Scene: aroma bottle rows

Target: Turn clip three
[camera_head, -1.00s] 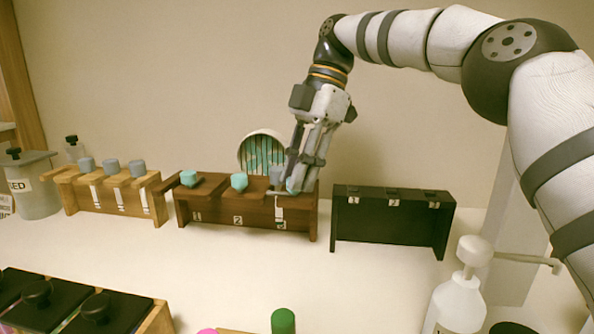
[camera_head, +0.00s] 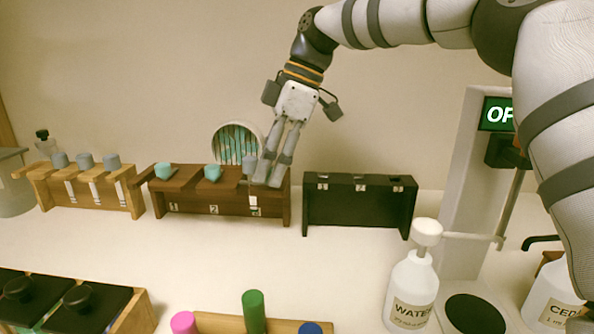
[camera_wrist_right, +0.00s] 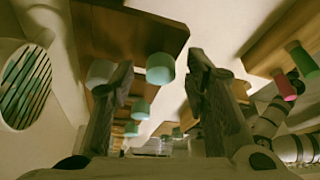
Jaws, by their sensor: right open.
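The dark brown rack (camera_head: 190,205) stands mid-table, its front numbered 1, 2 and 3. Teal caps (camera_head: 163,171) (camera_head: 212,172) stand at places one and two. At place three a grey piece (camera_head: 249,164) shows beside my fingers, and a pale strip (camera_head: 253,205) hangs on the front. My right gripper (camera_head: 269,181) points down at the rack's right end, hiding part of place three. In the wrist view its fingers (camera_wrist_right: 160,105) are apart, with a teal cap (camera_wrist_right: 160,68) showing in the gap, not gripped. My left gripper is out of view.
A light wooden rack (camera_head: 90,192) with grey caps stands left, a black rack (camera_head: 360,205) right. A round vent (camera_head: 236,145) is behind. A WATER pump bottle (camera_head: 412,285) stands front right. Coloured pegs (camera_head: 253,310) stand in front; the table between is clear.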

